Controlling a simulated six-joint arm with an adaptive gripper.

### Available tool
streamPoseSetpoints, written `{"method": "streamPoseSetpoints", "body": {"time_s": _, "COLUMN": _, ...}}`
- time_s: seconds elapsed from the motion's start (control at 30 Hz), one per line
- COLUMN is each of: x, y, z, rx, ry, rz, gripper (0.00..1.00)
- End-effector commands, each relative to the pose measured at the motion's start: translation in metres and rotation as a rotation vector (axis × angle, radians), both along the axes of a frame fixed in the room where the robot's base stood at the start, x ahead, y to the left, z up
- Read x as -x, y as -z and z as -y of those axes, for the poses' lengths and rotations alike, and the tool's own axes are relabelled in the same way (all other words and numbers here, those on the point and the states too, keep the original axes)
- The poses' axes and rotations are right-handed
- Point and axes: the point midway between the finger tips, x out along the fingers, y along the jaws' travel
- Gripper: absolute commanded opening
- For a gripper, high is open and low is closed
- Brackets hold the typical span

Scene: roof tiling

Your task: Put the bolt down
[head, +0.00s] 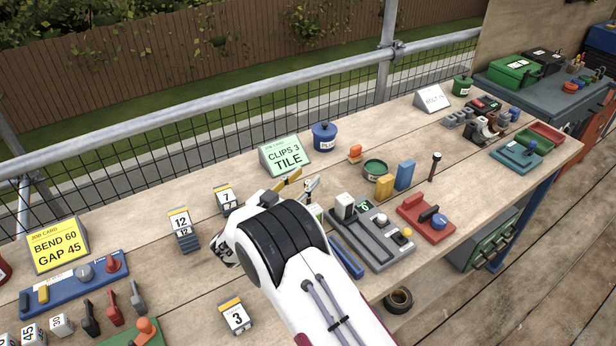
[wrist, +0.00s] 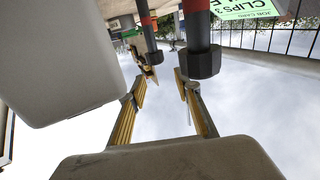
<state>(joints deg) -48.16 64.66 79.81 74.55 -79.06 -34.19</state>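My gripper (wrist: 160,82) shows its two gold-padded fingers apart in the wrist view, with pale background between them. In the head view my gripper (head: 300,182) is low over the bench's middle, partly hidden by my wrist. A small silver bolt-like piece (wrist: 193,88) shows beside the right finger; I cannot tell whether it touches. Two dark shafts with red bands and hex ends (wrist: 201,64) show beyond the fingers. I cannot tell which piece is the bolt. A dark upright pin (head: 435,167) stands on the bench to the right in the head view.
A green job card (head: 286,155) and blue pot (head: 324,136) stand behind. Number blocks (head: 182,225) stand left. Bare bench (head: 140,215) lies between them.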

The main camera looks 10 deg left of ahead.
Motion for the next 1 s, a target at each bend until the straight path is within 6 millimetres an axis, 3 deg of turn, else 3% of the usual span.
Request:
{"method": "streamPoseSetpoints", "body": {"time_s": 0.5, "x": 0.071, "y": 0.000, "z": -0.031, "rx": 0.000, "ry": 0.000, "rz": 0.000, "gripper": 0.33}}
{"method": "streamPoseSetpoints", "body": {"time_s": 0.7, "x": 0.086, "y": -0.001, "z": -0.036, "rx": 0.000, "ry": 0.001, "rz": 0.001, "gripper": 0.33}}
{"method": "streamPoseSetpoints", "body": {"time_s": 1.0, "x": 0.089, "y": -0.001, "z": -0.037, "rx": 0.000, "ry": 0.002, "rz": 0.001, "gripper": 0.33}}
